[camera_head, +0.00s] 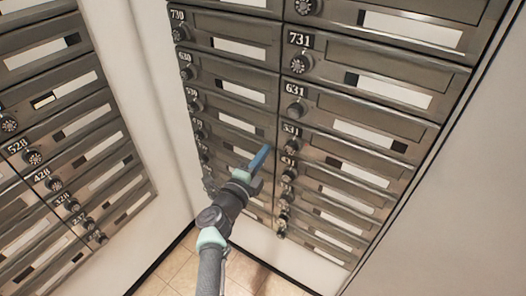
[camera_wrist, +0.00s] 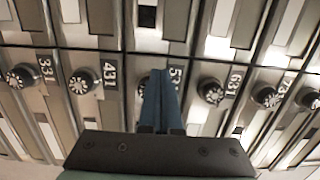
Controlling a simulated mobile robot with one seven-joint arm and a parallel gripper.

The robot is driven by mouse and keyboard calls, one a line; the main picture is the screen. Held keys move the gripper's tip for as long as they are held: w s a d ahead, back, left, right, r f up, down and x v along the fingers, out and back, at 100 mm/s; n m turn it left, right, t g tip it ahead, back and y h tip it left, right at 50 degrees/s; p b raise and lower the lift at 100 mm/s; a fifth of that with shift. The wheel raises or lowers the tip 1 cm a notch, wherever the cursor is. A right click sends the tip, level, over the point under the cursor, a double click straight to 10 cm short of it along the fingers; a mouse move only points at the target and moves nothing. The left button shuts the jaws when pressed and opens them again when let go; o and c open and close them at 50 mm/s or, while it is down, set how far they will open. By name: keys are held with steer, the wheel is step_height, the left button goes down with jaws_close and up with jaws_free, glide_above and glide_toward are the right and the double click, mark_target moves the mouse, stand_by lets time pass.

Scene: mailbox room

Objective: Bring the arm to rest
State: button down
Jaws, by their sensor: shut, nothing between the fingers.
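My gripper (camera_head: 261,158) is in front of the right bank of mailboxes (camera_head: 375,62) in the head view, at the lower middle, with its blue fingers pointing up and to the right. The blue fingers are closed together with nothing between them. In the wrist view my gripper (camera_wrist: 165,78) covers part of the label and the dial near the box whose number starts with 5. Whether the fingertips touch the mailbox front cannot be told.
A second bank of mailboxes (camera_head: 58,98) stands at the left, past a white wall corner (camera_head: 150,90). Round dials stick out from the doors, such as 631's dial (camera_wrist: 211,91). A bare wall (camera_head: 470,215) is at the right. Tiled floor (camera_head: 172,272) shows below.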

steer(key=a+p+v, duration=0.1)
steer(key=p+v, duration=0.1)
steer(key=v, duration=0.6)
step_height(320, 180, up, 32)
steer(key=w+n+t+y, duration=0.2)
steer(key=n+t+y, duration=0.3)
steer(key=n+t, duration=0.35)
steer(key=s+r+n+t+y, duration=0.1)
steer(key=s+r+n+y, duration=0.2)
steer(key=s+r+n, duration=0.35)
steer(key=s+r+n+t+y, duration=0.1)
steer(key=s+r+n+y, duration=0.25)
steer(key=r, duration=0.55)
steer(key=s+d+r+n+h, duration=0.3)
steer(key=s+r, duration=0.5)
steer(key=s, duration=0.4)
steer(key=shift+d+n, duration=0.85)
steer(key=shift+d, duration=0.1)
steer(key=shift+s+t+h, duration=0.1)
steer(key=shift+t+h, duration=0.15)
